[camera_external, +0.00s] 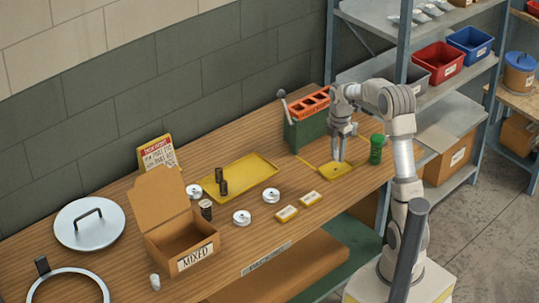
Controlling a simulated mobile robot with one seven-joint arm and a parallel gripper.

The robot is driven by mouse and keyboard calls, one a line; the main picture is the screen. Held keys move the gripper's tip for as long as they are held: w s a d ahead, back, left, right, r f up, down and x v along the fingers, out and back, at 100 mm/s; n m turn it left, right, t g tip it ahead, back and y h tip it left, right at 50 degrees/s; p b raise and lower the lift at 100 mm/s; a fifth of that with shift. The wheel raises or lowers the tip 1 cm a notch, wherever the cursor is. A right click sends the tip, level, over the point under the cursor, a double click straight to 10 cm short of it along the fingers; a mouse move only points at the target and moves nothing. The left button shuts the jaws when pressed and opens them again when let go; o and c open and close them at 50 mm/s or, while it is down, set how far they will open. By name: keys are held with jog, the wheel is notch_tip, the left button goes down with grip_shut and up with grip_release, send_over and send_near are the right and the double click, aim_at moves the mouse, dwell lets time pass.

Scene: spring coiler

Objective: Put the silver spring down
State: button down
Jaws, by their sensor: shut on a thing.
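My gripper (338,157) points down over a small yellow tray (350,177) near the right end of the workbench. It is shut on a small grey thing that looks like the silver spring, though the fingers hide most of it. I cannot tell whether the spring touches the tray. A green coil-like cylinder (376,149) stands just right of my gripper.
A green box with a red slotted top (307,116) stands close behind my gripper. A larger yellow tray (250,173), dark cylinders, silver discs (271,195), yellow labels (286,214) and an open MIXED box (187,250) lie left. Shelving (402,60) stands behind.

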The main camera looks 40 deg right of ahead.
jog(key=s+d+r+n, duration=0.1)
jog(key=s+d+n, duration=0.35)
jog(key=d, duration=0.75)
jog(key=b, duration=0.1)
send_over(336, 169)
jog(key=shift+n, duration=0.25)
notch_tip(336, 169, down, 7)
jog(key=shift+a+r, duration=0.1)
jog(key=shift+f+b, duration=0.5)
jog(key=shift+f, duration=1.6)
jog(key=c, duration=0.9)
grip_release()
jog(key=shift+f, duration=0.15)
jog(key=shift+o, duration=0.2)
notch_tip(336, 169, up, 12)
jog(key=p, duration=0.1)
jog(key=shift+r+p, duration=0.2)
jog(key=shift+p, duration=0.1)
